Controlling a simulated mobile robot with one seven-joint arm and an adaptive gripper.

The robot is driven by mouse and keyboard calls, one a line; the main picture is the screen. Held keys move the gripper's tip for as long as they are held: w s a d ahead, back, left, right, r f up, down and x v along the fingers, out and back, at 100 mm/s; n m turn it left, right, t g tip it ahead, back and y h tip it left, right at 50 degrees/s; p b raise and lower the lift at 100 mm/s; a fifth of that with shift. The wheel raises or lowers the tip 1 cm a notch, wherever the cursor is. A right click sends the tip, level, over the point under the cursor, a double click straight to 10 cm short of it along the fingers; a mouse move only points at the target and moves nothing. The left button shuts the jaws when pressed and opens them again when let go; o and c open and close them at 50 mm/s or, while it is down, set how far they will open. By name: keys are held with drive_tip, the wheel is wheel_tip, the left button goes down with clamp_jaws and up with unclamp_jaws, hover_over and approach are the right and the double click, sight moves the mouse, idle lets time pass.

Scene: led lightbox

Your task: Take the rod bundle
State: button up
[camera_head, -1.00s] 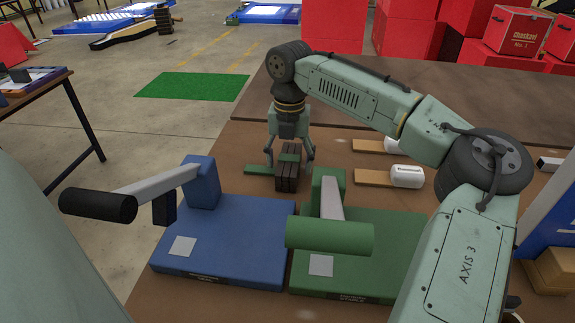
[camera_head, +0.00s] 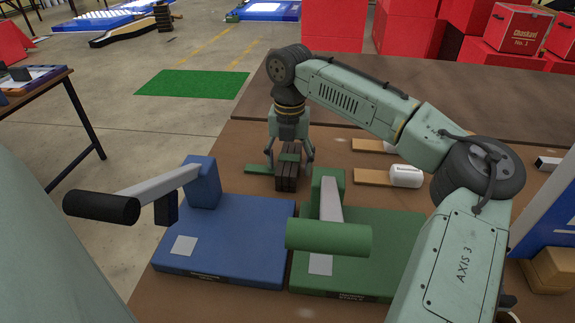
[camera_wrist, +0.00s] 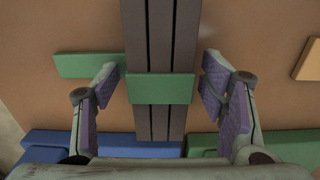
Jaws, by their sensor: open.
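The rod bundle (camera_head: 287,178) is a set of dark rods with a green band around it, on the brown table behind the blue and green lever devices. In the wrist view the rods (camera_wrist: 160,45) run up and down the picture, with the green band (camera_wrist: 161,89) across them. My gripper (camera_head: 289,163) points down over the bundle. Its fingers (camera_wrist: 163,95) stand apart, one on each side of the rods. Gaps show between the fingers and the band, so it is open and holds nothing.
A blue lever device (camera_head: 222,240) and a green lever device (camera_head: 375,255) stand in front of the bundle. A flat green strip (camera_wrist: 85,66) lies left of the rods. White cylinders (camera_head: 406,176) on tan boards lie to the right.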

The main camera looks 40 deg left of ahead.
drive_tip(key=shift+c, duration=0.4)
clamp_jaws()
idle(0.4)
